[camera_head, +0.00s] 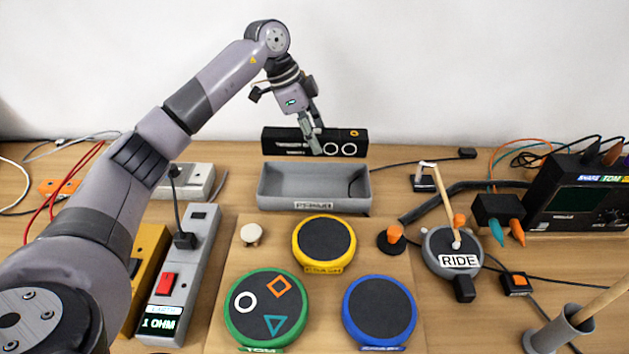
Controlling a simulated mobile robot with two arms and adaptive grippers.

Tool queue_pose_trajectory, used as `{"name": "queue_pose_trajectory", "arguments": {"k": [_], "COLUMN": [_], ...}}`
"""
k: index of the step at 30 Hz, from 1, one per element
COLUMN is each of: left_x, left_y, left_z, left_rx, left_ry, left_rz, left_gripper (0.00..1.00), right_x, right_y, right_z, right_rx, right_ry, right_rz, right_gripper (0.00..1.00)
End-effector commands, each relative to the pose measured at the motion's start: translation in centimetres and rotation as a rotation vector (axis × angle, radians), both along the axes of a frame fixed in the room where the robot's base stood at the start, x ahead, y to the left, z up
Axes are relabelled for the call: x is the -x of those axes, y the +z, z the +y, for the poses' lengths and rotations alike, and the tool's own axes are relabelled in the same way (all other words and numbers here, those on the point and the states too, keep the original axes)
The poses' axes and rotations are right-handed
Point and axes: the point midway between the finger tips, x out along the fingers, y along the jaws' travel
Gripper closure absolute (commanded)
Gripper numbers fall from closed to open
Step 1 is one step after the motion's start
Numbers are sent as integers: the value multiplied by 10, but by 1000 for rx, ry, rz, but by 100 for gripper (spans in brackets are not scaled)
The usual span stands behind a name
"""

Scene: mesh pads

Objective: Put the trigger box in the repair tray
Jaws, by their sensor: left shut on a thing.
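The trigger box, which I take to be the long black box (284,140) with white rings and a small yellow mark, is at the back centre. My left gripper (312,138) points down and is shut on the box near its middle, with its fingers covering part of the front face. The repair tray (285,199), a grey open tray with a label on its front wall, lies just in front of and below the box in the picture. A dark cable end shows in the right part of the tray. My right gripper is not in view.
Yellow (324,238), green (265,308) and blue (380,311) round pads lie in front of the tray. A power strip (180,270) stands left. A RIDE pad (451,250) with a stick and a black instrument (580,200) stand right. Cables cross the right side.

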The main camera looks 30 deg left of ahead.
Motion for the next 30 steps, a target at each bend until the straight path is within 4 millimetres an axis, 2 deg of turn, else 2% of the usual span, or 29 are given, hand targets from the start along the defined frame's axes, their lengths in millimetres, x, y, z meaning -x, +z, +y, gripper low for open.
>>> {"name": "queue_pose_trajectory", "arguments": {"k": [3, 9, 17, 24, 30], "left_x": [1, 0, 0, 0, 0], "left_y": [-33, -73, -93, -126, -127], "left_z": [0, -1, -1, -1, -1], "left_rx": [1, 2, 1, 1, 1], "left_ry": [-1, -1, -1, -1, -2], "left_rz": [2, -1, -2, -2, -5], "left_gripper": [100, 100, 100, 100, 100], "right_x": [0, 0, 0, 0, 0], "right_y": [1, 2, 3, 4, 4], "right_z": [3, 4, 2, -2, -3], "right_rx": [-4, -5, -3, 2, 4], "right_ry": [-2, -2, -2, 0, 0], "right_rz": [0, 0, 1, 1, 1], "right_gripper": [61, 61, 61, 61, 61]}}
